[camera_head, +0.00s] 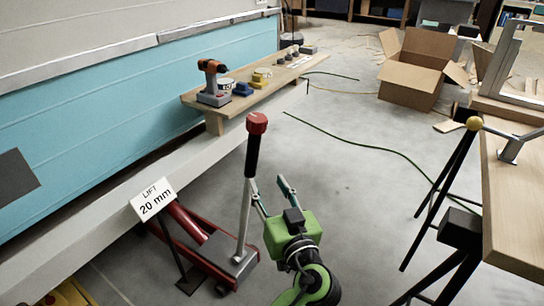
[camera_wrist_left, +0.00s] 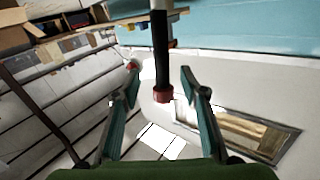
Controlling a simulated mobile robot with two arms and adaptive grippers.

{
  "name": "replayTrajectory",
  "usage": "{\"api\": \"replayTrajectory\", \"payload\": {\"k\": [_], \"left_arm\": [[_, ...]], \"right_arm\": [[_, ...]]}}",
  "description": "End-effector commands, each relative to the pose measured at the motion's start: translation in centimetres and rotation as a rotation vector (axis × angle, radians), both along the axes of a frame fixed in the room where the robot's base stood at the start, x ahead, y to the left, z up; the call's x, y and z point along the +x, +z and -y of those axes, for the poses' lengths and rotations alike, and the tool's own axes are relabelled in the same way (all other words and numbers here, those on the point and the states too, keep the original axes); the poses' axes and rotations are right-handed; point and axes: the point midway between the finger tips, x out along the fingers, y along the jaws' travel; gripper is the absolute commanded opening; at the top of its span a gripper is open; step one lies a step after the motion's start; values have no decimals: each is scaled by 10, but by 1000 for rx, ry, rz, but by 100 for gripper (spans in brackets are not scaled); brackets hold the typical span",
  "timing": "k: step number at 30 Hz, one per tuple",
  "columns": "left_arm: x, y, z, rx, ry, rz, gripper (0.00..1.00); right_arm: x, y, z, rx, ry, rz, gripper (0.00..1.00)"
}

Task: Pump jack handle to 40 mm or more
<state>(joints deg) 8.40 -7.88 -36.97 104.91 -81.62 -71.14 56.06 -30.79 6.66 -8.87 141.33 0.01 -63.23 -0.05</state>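The jack handle is a grey rod (camera_head: 244,215) with a black grip (camera_head: 252,156) and a red knob (camera_head: 257,123). It stands nearly upright on the red jack (camera_head: 212,250) beside the camper's lower edge. A sign on the jack (camera_head: 154,199) reads "LIFT 20 mm". My left gripper (camera_head: 267,182), green with teal fingers, is open just right of the handle, below the knob. In the left wrist view the black grip (camera_wrist_left: 161,50) and red knob (camera_wrist_left: 163,95) appear between the spread fingers (camera_wrist_left: 160,71), with gaps on both sides. My right gripper is not in view.
A wooden plank (camera_head: 265,85) beside the camper's teal wall (camera_head: 90,110) carries an orange drill (camera_head: 212,82) and small parts. A workbench (camera_head: 515,200) and black stand legs (camera_head: 440,195) stand at right. A cardboard box (camera_head: 415,70) and green cable (camera_head: 375,147) lie on the open floor.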

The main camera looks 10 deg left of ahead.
Motion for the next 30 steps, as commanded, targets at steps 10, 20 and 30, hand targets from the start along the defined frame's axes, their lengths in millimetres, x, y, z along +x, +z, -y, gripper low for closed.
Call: {"api": "replayTrajectory", "payload": {"k": [10, 20, 30], "left_arm": [[49, 2, -33, 6, 4, 3, 40], [102, 0, -64, 5, 2, -1, 40], [116, -1, -73, 3, 1, -3, 40]], "right_arm": [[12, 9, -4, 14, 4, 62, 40], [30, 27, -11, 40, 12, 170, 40], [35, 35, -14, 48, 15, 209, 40]]}}
